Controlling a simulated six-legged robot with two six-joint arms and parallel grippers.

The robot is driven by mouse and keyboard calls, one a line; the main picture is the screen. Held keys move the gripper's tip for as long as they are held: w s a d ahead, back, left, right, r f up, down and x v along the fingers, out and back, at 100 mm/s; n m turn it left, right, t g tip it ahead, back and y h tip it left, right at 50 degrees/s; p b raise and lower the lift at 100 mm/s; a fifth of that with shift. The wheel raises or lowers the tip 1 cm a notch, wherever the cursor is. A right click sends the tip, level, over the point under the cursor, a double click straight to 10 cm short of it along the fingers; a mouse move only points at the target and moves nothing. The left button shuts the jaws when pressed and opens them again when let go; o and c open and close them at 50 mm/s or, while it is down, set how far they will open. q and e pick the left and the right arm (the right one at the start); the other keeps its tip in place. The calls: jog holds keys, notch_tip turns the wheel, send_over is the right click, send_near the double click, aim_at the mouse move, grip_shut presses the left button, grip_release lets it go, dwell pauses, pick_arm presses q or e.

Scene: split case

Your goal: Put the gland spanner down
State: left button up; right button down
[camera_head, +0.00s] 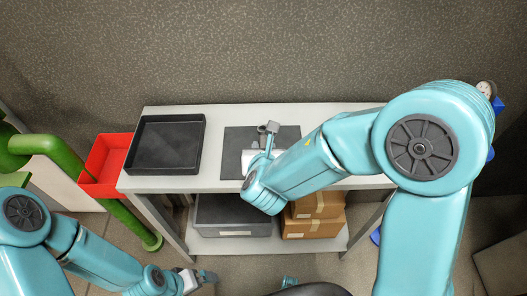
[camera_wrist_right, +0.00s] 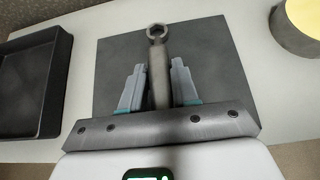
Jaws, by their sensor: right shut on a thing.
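The gland spanner (camera_wrist_right: 156,58), a grey metal tool with a ring-shaped head, stands out from between the fingers of my right gripper (camera_wrist_right: 156,88). In the head view the spanner's head (camera_head: 271,127) shows just past my right gripper (camera_head: 262,143). The gripper is shut on its handle, over the dark grey mat (camera_head: 290,133) on the pale bench. The mat also shows behind the spanner in the wrist view (camera_wrist_right: 214,48). I cannot tell whether the spanner touches the mat. My left gripper (camera_head: 204,276) is low, in front of the bench; its jaws are too small to read.
A black tray (camera_head: 203,121) lies left of the mat, on the bench top (camera_head: 215,112). A red bin (camera_head: 103,160) and green pipes (camera_head: 48,147) stand further left. A grey crate (camera_head: 232,215) and cardboard boxes (camera_head: 316,220) fill the lower shelf. A round yellow-topped thing (camera_wrist_right: 297,25) stands right of the mat.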

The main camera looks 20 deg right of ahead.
jog(key=shift+w+f, duration=0.1)
jog(key=shift+f, duration=0.25)
jog(key=shift+f, duration=0.1)
jog(key=c, duration=0.8)
grip_release()
jog(key=shift+c, duration=0.2)
